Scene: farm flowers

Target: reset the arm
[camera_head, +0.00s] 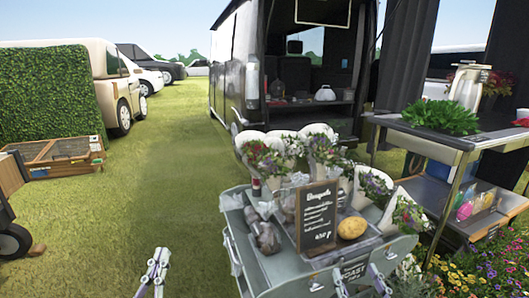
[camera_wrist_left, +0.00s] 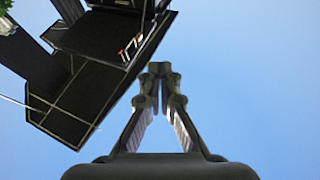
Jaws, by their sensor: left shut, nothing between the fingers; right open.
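My left gripper (camera_head: 158,262) shows at the bottom of the head view, left of the flower cart (camera_head: 285,268), over grass. In the left wrist view my left gripper (camera_wrist_left: 160,72) has its fingertips together with nothing between them, against blue sky. My right gripper (camera_head: 361,277) is at the bottom of the head view, in front of the cart. Its two fingers are spread apart and nothing shows between them. The lower parts of both arms are cut off by the frame edge.
The cart holds a chalkboard sign (camera_head: 317,218), a potato-like item (camera_head: 352,228) and several wrapped bouquets (camera_head: 265,158). A metal table (camera_head: 420,133) with a potted plant stands at right. A van (camera_head: 237,75) is behind.

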